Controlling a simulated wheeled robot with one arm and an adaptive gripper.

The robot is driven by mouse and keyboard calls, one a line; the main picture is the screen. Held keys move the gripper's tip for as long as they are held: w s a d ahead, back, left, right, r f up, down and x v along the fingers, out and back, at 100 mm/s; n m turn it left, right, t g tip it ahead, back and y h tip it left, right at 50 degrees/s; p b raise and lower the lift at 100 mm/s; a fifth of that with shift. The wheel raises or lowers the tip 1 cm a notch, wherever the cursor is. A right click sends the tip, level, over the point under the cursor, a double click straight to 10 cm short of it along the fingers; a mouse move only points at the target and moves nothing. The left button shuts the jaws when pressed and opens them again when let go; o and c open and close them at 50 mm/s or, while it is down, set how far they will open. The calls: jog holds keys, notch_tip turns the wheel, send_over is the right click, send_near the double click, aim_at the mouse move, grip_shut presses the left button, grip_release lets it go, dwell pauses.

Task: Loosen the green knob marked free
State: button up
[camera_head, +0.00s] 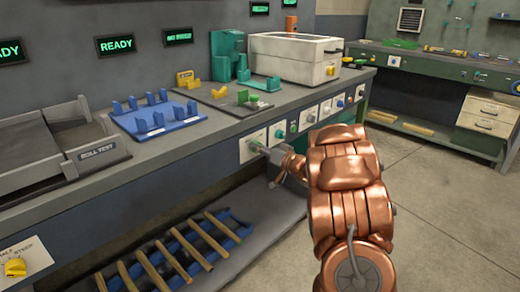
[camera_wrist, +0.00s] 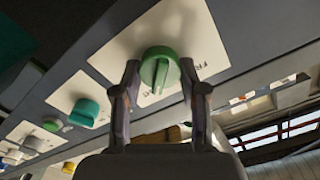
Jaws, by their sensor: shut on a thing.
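The green knob (camera_wrist: 160,68) sits on a white plate (camera_wrist: 192,38) on the bench's front face. Part of a printed label beginning "FR" shows beside it in the wrist view. My gripper (camera_wrist: 160,82) has one finger on each side of the knob, shut on it. In the head view the knob (camera_head: 254,146) shows small at the tip of my gripper (camera_head: 262,150), partly covered by it. The copper-coloured arm reaches in from the lower right.
A teal knob (camera_wrist: 84,112) on its own plate is close beside my gripper. More knobs line the bench front. A blue rack (camera_head: 160,116) and a white-lidded box (camera_head: 296,60) stand on the bench top. Wooden rods (camera_head: 190,247) lie on the lower shelf. The floor at right is open.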

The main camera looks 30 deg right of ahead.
jog(key=shift+n, duration=0.4)
jog(key=shift+c, duration=0.2)
jog(key=n, duration=0.4)
jog(key=n+b, duration=0.1)
jog(key=n, duration=0.3)
jog(key=shift+a+f+n, duration=0.1)
jog(key=shift+f+n, duration=0.05)
jog(key=shift+n, duration=0.15)
jog(key=n+b, duration=0.2)
jog(key=n, duration=0.2)
jog(key=shift+n+b, duration=1.3)
jog(key=shift+n, duration=0.9)
jog(key=o, duration=1.1)
jog(key=shift+o, duration=0.2)
